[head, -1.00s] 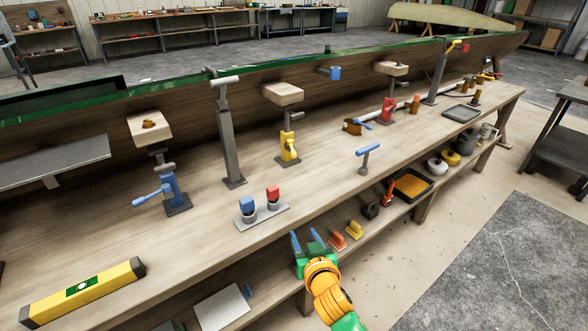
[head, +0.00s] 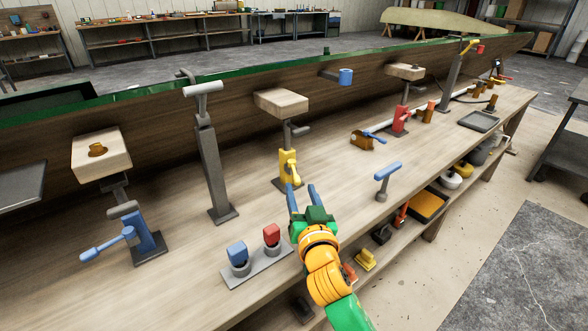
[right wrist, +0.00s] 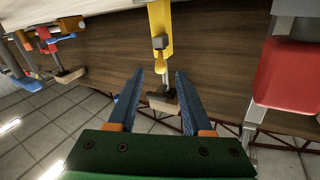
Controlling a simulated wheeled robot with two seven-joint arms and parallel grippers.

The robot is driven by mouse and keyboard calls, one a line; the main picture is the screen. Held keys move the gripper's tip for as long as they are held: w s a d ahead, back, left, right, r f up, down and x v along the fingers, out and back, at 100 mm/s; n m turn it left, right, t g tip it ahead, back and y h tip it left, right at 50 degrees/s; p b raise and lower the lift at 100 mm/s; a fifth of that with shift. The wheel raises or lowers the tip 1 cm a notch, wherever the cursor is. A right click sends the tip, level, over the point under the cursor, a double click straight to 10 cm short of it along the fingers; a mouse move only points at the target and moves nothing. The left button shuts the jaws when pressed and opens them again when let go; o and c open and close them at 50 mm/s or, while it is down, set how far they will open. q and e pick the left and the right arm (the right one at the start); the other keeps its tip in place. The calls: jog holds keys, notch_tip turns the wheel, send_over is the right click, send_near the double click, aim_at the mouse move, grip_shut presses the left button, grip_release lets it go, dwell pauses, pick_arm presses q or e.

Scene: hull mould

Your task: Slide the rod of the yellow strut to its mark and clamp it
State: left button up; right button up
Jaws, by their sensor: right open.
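The yellow strut (head: 288,168) stands on the bench beside the hull. Its grey rod rises to a wooden pad (head: 281,102) near the hull wall, with a dark grey handle sticking out to the right. My right gripper (head: 302,189) is open and empty, just in front of the strut's foot in the head view, its blue fingers pointing towards it. In the right wrist view the yellow strut (right wrist: 161,55) shows upside down beyond the open fingers (right wrist: 159,74), with a gap between. I cannot make out the rod's mark. My left gripper is not in view.
A blue strut (head: 145,240) and a grey post (head: 213,165) stand to the left, a red strut (head: 401,119) to the right. A plate with blue and red capped pieces (head: 257,266) lies left of my gripper. A blue-topped T-handle (head: 387,175) stands to the right.

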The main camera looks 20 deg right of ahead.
aim_at(299, 182)
jog(key=w, duration=0.5)
jog(key=shift+w+d+r, duration=0.1)
jog(key=shift+d+r, duration=0.1)
jog(key=shift+d, duration=0.15)
grip_shut()
dwell(1.1)
